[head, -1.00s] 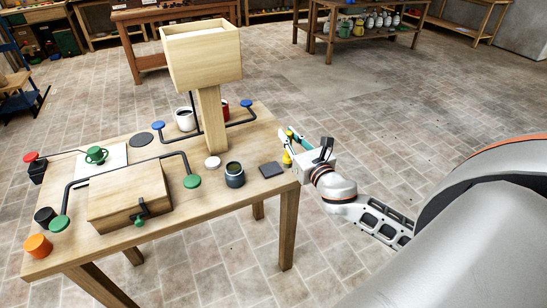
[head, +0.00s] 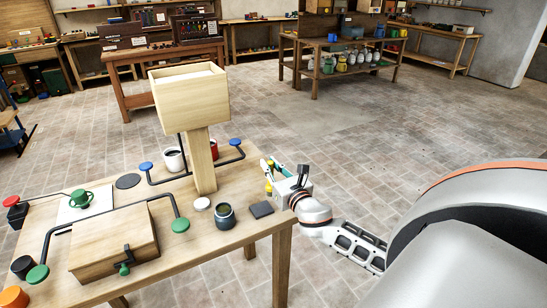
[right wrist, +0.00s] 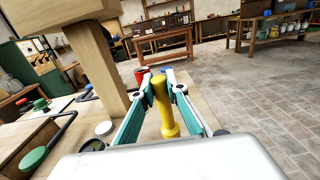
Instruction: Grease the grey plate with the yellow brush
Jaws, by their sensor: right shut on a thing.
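The yellow brush (head: 268,188) is held in my right gripper (head: 269,175), above the table's right edge and behind the dark square plate. In the right wrist view, the yellow handle (right wrist: 160,102) stands between the two green-lined fingers (right wrist: 158,82), which are shut on it. A flat dark grey square plate (head: 261,209) lies at the table's right edge. A flat dark grey round disc (head: 128,181) lies further back left; I cannot tell which is the grey plate. My left gripper is not in view.
A dark open jar (head: 224,216) and a pale round disc (head: 202,204) stand beside the square plate. A wooden hopper on a post (head: 201,160) rises mid-table. A wooden box (head: 113,241) and black bars with coloured knobs crowd the left. Floor to the right is clear.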

